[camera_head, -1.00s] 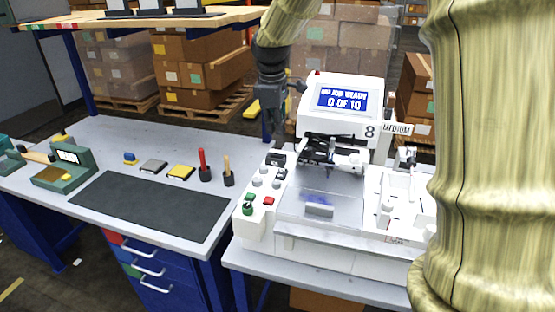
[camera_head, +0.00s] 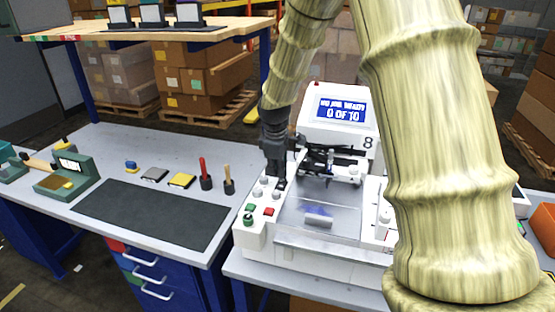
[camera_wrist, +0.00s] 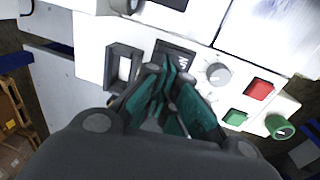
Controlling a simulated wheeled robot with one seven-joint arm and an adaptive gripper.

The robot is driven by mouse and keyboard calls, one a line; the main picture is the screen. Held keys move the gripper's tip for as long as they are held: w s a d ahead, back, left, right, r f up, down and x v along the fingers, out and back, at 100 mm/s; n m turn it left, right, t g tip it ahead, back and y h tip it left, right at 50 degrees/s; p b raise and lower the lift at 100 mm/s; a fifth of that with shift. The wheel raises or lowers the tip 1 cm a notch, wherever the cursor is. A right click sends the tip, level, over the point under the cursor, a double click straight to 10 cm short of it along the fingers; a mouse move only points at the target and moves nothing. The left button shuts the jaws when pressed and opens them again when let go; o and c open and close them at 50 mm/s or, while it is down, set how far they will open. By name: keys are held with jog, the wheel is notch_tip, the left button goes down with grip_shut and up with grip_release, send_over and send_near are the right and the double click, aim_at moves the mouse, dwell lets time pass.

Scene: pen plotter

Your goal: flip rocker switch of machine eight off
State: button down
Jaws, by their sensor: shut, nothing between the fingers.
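Machine eight (camera_head: 331,128) is a white plotter with the number 8 and a lit screen (camera_head: 341,109) reading 0 of 10. Its left control panel (camera_head: 252,232) holds knobs and buttons. In the wrist view, a black-framed switch with a pale, upright insert (camera_wrist: 123,68) looks like the rocker; its on or off position is unclear. A dark square element (camera_wrist: 175,52) sits beside it. My gripper (camera_head: 277,181) is shut and empty, pointing down over the panel. In the wrist view its fingertips (camera_wrist: 166,76) are beside the switch and overlap the dark element's lower edge; contact cannot be told.
A red button (camera_wrist: 260,89), a green button (camera_wrist: 235,117), a grey knob (camera_wrist: 218,74) and a green knob (camera_wrist: 280,126) are close to my fingers. Left of the machine is a bench with a dark mat (camera_head: 150,215) and upright red-handled tool (camera_head: 204,172).

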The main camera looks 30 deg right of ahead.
jog(key=shift+d+f, duration=0.1)
jog(key=shift+f, duration=0.6)
jog(key=shift+w+p, duration=0.15)
jog(key=shift+p, duration=0.55)
jog(key=shift+g+y+p, duration=0.3)
jog(key=shift+p, duration=0.05)
jog(key=shift+d+f, duration=0.15)
jog(key=shift+f, duration=0.15)
jog(key=shift+s+a+r, duration=0.1)
jog(key=shift+s+a, duration=0.1)
jog(key=shift+a, duration=0.1)
jog(key=shift+s+a+r, duration=0.1)
jog(key=shift+s+a, duration=0.2)
jog(key=shift+a, duration=0.1)
